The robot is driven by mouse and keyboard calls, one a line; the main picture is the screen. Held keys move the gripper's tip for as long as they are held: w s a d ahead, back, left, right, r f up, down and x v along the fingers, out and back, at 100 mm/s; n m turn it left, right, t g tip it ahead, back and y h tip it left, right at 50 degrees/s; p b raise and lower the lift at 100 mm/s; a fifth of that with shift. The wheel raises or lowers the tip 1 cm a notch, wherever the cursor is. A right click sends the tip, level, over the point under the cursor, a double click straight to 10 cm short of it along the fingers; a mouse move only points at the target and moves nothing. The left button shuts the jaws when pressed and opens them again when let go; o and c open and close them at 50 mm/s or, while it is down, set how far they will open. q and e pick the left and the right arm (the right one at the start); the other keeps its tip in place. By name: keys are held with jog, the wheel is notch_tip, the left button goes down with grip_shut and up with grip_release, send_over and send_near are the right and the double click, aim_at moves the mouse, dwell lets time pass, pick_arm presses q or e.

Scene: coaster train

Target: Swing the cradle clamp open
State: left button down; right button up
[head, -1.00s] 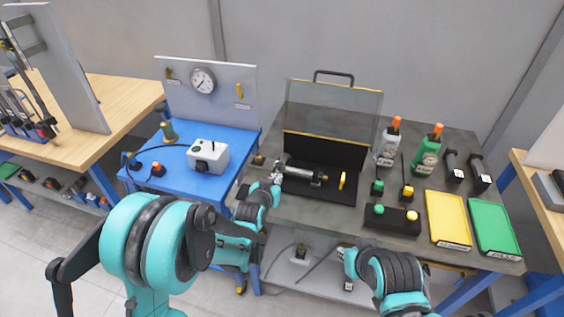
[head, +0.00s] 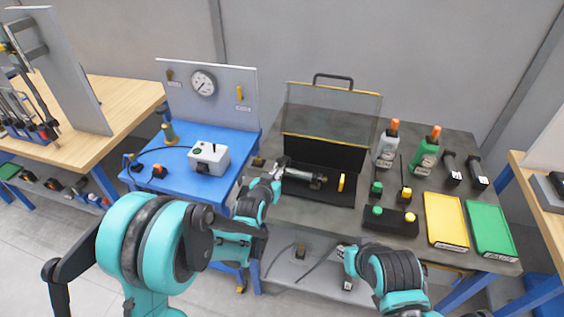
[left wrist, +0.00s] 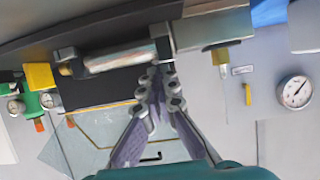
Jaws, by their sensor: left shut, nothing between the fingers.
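A dark cradle base (head: 318,192) sits under the raised clear guard on the grey bench. A metal cylinder (head: 302,176) lies across it, with an upright yellow piece (head: 341,182) at its right. I cannot clearly make out the clamp. My left gripper (head: 279,164) is at the cylinder's left end. In the left wrist view the left gripper (left wrist: 160,78) is shut and empty, fingertips beside the cylinder (left wrist: 118,57) and a grey block (left wrist: 212,30); contact is unclear. My right gripper (head: 346,258) is low at the bench front, its fingers too small to read.
The clear guard (head: 330,108) stands raised behind the cradle. Bottles (head: 425,155), a button box (head: 391,220), a yellow tray (head: 446,219) and a green tray (head: 490,228) are on the right. A blue table (head: 190,178) with a white box (head: 209,157) stands left.

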aim_at(279, 161)
pick_arm(q)
jog(key=shift+w+r+p, duration=0.15)
jog(key=shift+r+p, duration=0.35)
jog(key=shift+r, duration=0.3)
jog(key=shift+w+r+p, duration=0.1)
jog(key=shift+r+p, duration=0.4)
jog(key=shift+r, duration=0.25)
jog(key=shift+w+d+r+p, duration=0.25)
jog(key=shift+w+r, duration=0.15)
jog(key=shift+w, duration=0.1)
jog(key=shift+w+d+r+p, duration=0.15)
jog(key=shift+w+r+p, duration=0.15)
jog(key=shift+w, duration=0.2)
jog(key=shift+w+d+r+p, duration=0.2)
jog(key=shift+w+r, duration=0.2)
jog(key=shift+w, duration=0.2)
jog(key=shift+w+d+r+p, duration=0.2)
jog(key=shift+w+r, duration=0.2)
jog(key=shift+w, duration=0.25)
jog(key=shift+w+d, duration=0.25)
jog(key=shift+w, duration=0.5)
jog(key=shift+w+d, duration=0.25)
jog(key=shift+w, duration=0.5)
